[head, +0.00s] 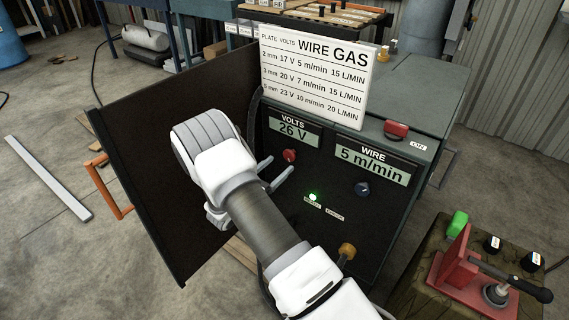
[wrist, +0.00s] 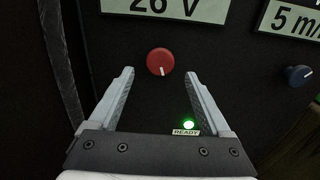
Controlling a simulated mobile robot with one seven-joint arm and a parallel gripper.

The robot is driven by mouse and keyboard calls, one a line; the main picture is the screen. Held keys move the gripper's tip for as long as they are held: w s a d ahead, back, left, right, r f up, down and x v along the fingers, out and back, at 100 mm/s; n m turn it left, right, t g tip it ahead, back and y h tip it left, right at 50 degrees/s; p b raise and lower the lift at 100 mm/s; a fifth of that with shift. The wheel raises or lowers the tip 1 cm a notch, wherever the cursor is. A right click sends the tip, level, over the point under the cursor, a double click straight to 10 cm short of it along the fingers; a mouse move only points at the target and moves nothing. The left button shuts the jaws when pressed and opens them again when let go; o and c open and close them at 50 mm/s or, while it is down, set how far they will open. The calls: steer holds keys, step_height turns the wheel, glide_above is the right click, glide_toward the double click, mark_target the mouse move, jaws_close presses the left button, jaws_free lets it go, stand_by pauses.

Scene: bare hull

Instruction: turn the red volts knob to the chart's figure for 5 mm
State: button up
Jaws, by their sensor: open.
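The red volts knob (head: 289,156) is on the dark front panel of the machine, under a VOLTS display (head: 294,130) reading 26 V. In the wrist view the red knob (wrist: 160,62) has a white mark pointing down, and it lies just beyond and between the fingertips. My gripper (wrist: 158,78) is open and empty, facing the panel; it also shows in the head view (head: 277,168), just below left of the knob. The chart (head: 316,74) on top lists 2 mm 17 V, 3 mm 20 V and a bottom row, first figure blurred but looking like 5 mm, with 23 V.
A blue knob (head: 362,189) sits right of the red one, under a WIRE display (head: 372,163) reading 5 m/min. A green READY light (head: 312,197) glows below. An open dark door (head: 150,180) stands left of my arm. A red switch (head: 396,130) is on top.

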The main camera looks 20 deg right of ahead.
mark_target(288, 157)
steer(key=shift+b+x, duration=0.3)
steer(key=shift+x, duration=1.8)
jaws_close()
